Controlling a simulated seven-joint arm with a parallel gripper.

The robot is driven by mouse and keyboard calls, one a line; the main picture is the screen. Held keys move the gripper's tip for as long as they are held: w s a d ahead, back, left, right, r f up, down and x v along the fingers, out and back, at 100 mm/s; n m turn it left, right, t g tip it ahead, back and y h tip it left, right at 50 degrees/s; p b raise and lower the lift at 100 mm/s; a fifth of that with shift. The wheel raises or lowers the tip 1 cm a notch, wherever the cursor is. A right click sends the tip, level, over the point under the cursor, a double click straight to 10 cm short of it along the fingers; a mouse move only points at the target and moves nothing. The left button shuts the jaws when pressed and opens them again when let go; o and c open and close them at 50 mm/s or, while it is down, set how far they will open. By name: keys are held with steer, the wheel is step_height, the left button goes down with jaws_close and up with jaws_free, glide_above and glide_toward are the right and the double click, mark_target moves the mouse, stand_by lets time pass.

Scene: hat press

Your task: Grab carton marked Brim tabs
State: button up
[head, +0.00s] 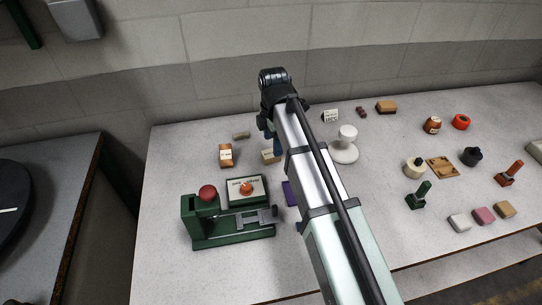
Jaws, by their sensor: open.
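The words "Brim tabs" cannot be read on any carton. A brown-orange carton with a pale label (226,155) lies on the table left of my gripper. A small tan carton with a label (270,156) sits just below my gripper in the picture, partly hidden by the arm. A white lettered block or card (330,115) stands to the right of the arm. My gripper (267,130) is open, mostly hidden behind its own wrist, and appears to hold nothing. I cannot tell its height above the tan carton.
A green press (229,240) with a red knob and a green box (247,191) stand at the front left. A grey-beige block (241,135) lies behind. A white hat form (344,148) stands right of the arm. Jars, stamps and blocks fill the right side.

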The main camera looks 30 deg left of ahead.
mark_target(271, 153)
steer(key=shift+s+a+f, duration=0.1)
steer(key=shift+s+f, duration=0.05)
steer(key=shift+f, duration=1.15)
steer(key=shift+s+a+f, duration=0.1)
steer(key=shift+s+f, duration=0.05)
steer(key=shift+f, duration=1.1)
steer(key=c, duration=1.1)
